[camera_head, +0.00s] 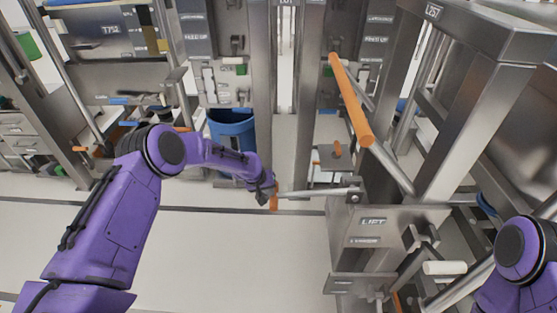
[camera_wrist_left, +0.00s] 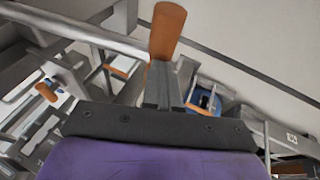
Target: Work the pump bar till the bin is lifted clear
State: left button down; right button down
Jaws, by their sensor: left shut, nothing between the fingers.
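A grey metal bar (camera_head: 318,192) sticks out to the left from the grey housing marked LIFT (camera_head: 372,228). It looks like the pump bar, and an orange grip (camera_head: 274,203) is at its free end. My left gripper (camera_head: 268,191) is at that end, shut with nothing held. In the left wrist view, the closed fingers (camera_wrist_left: 163,88) are right at the orange grip (camera_wrist_left: 167,32); I cannot tell whether they touch it. A blue bin (camera_head: 232,130) stands behind my left forearm, its lower part partly hidden. My right gripper is out of the picture; only part of that arm shows.
A thick orange-covered bar (camera_head: 350,100) slants above the LIFT housing. A heavy steel frame (camera_head: 465,110) fills the right side. Steel posts (camera_head: 263,85) stand at the middle back. The pale floor (camera_head: 235,255) in front is clear.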

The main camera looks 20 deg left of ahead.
pick_arm(q)
jog(key=shift+s+d+f, duration=0.15)
jog(key=shift+s+f, duration=0.2)
jog(key=shift+f, duration=0.1)
jog(key=w+a+p+v, duration=0.1)
jog(key=p+v, duration=0.4)
jog(key=v, duration=0.9)
jog(key=shift+w+r, duration=0.4)
jog(key=shift+r, duration=0.1)
jog(key=shift+a, duration=0.1)
